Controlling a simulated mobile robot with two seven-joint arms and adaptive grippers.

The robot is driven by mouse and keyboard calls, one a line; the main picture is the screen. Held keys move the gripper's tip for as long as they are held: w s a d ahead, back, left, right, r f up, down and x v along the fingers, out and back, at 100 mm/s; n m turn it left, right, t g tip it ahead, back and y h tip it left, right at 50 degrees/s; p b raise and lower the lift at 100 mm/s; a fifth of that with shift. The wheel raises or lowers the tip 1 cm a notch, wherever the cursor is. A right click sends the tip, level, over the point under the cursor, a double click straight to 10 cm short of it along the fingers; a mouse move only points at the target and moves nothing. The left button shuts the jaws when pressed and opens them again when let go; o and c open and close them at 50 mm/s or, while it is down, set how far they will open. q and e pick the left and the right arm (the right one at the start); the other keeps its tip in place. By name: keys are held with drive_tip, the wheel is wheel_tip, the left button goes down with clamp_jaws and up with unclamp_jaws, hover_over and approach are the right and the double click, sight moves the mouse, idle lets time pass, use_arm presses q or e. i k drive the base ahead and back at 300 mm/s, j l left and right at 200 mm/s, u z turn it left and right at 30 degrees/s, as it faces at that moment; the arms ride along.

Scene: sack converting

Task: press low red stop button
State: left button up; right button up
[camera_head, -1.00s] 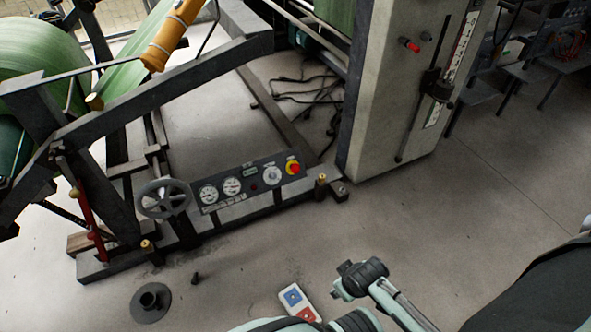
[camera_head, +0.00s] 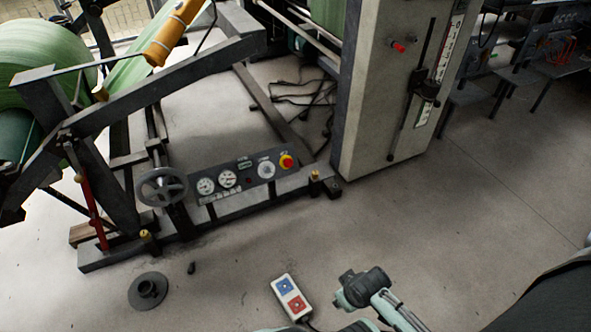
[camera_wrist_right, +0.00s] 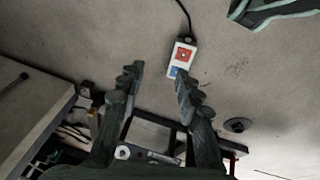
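A red button on a yellow surround (camera_head: 286,161) sits at the right end of the low gauge panel (camera_head: 237,178) of the unwind frame. Another red button (camera_head: 398,47) sits higher, on the grey pillar. A white pendant (camera_head: 291,297) lies on the floor with a blue and a red square; it also shows in the right wrist view (camera_wrist_right: 181,59). My right gripper (camera_wrist_right: 157,68) is open and empty in that view, with the pendant by one fingertip in the picture; contact cannot be told. My left gripper is not in view.
A handwheel (camera_head: 163,187) stands left of the gauge panel. Cables lie behind the frame by the pillar (camera_head: 392,110).

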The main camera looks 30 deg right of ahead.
sight(288, 163)
drive_tip(key=k+u, duration=0.2)
drive_tip(key=u, duration=0.25)
drive_tip(key=k+j+u, duration=0.1)
drive_tip(key=u, duration=0.35)
drive_tip(key=l+u, duration=0.15)
drive_tip(key=l, duration=0.25)
drive_tip(key=k+l+u, duration=0.15)
drive_tip(key=l, duration=0.25)
drive_tip(key=k+l, duration=0.1)
drive_tip(key=l, duration=0.45)
drive_tip(key=k+l, duration=0.1)
drive_tip(key=l, duration=0.45)
